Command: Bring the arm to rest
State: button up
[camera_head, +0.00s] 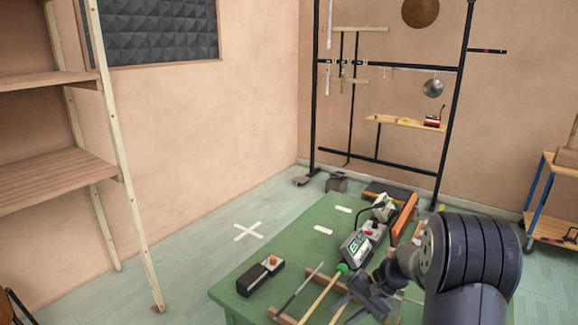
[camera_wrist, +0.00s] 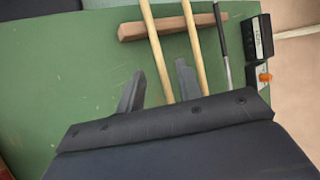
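My gripper (camera_head: 352,302) is over the near part of the green table (camera_head: 238,283) at the end of my arm. In the wrist view my gripper (camera_wrist: 160,82) shows two grey fingers spread apart, with nothing clasped between them. A light wooden stick (camera_wrist: 155,45) runs through the gap in the picture, apparently below the fingers. A second wooden stick (camera_wrist: 194,45) passes beside the right finger. The sticks cross a brown wooden bar (camera_wrist: 130,31). Whether a finger touches a stick cannot be told.
A dark rod (camera_wrist: 221,45) lies right of the sticks. A black box (camera_head: 260,275) with an orange knob is at the table's left. A device with a display (camera_head: 355,245) stands near my gripper. A black rack (camera_head: 455,120) and wooden shelves (camera_head: 50,180) stand beyond; floor between is open.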

jog(key=x, duration=0.2)
jog(key=shift+a+f, duration=0.2)
jog(key=shift+f, duration=0.05)
jog(key=shift+a, duration=0.15)
jog(key=shift+r, duration=0.25)
jog(key=shift+f, duration=0.1)
